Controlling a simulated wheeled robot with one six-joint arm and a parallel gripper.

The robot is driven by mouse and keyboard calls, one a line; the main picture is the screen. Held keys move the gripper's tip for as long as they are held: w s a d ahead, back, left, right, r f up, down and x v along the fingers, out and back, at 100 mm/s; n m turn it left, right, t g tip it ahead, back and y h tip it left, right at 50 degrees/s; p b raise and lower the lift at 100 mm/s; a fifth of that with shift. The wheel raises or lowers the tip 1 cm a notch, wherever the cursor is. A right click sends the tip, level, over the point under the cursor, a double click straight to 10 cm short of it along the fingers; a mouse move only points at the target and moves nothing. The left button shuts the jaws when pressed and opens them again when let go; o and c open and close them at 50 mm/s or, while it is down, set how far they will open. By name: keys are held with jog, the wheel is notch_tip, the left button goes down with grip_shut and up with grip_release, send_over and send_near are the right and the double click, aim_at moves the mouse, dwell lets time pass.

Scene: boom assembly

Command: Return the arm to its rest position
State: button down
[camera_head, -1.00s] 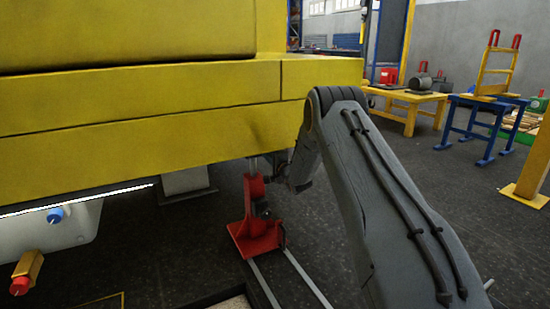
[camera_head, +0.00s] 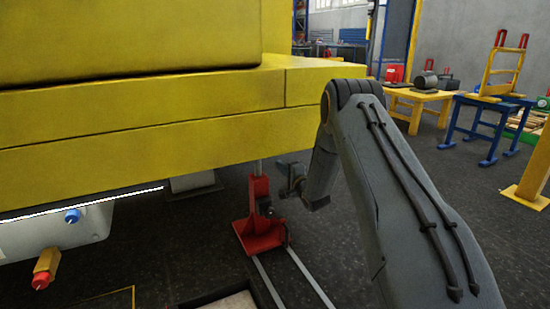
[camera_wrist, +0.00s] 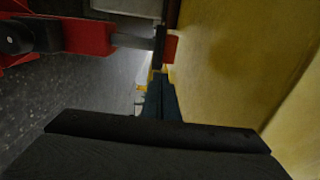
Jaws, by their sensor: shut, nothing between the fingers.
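My grey arm (camera_head: 400,185) reaches up from the lower right and bends down at its elbow beside the end of the yellow boom (camera_head: 200,130). My gripper (camera_head: 284,180) is below the boom's edge, just right of the red jack (camera_head: 260,222), with a small gap visible between them. In the wrist view my gripper's dark fingers (camera_wrist: 160,92) are together with nothing held. The red jack (camera_wrist: 85,38) fills the upper left there, and the yellow boom face (camera_wrist: 225,65) runs close along the right side of the fingers.
Two pale rails (camera_head: 290,278) lie on the dark floor in front of the jack. Blue (camera_head: 72,216) and red-tipped (camera_head: 42,270) fittings stick out at the left. A yellow table (camera_head: 420,97) and a blue stand (camera_head: 490,115) are farther back. Floor between them and my arm is clear.

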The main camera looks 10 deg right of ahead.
jog(key=s+a+r+n+g, duration=0.2)
jog(key=s+a+n+g, duration=0.15)
jog(key=s+a, duration=0.4)
jog(key=s+a+r+n+g+p, duration=0.1)
jog(key=s+a+r+n+g, duration=0.2)
jog(key=s+a, duration=0.5)
jog(key=s+a+r+n+g, duration=0.2)
jog(key=s+a+n, duration=0.3)
jog(key=a, duration=0.4)
jog(key=s+a+r+n+g+h, duration=0.15)
jog(key=s+n+g, duration=0.35)
jog(key=s, duration=1.7)
jog(key=s+a+r+n+g+h, duration=0.15)
jog(key=s+n+g, duration=0.35)
jog(key=s, duration=1.6)
jog(key=d+r+m+p, duration=0.3)
jog(key=d+r+p, duration=0.7)
jog(key=r+p, duration=0.3)
jog(key=d+r+m+p, duration=0.3)
jog(key=d+r+p, duration=0.6)
jog(key=r+p, duration=0.5)
jog(key=t+p, duration=0.1)
jog(key=p, duration=0.2)
jog(key=shift+s+d+p, duration=0.15)
jog(key=shift+d+p, duration=0.15)
jog(key=shift+d, duration=0.1)
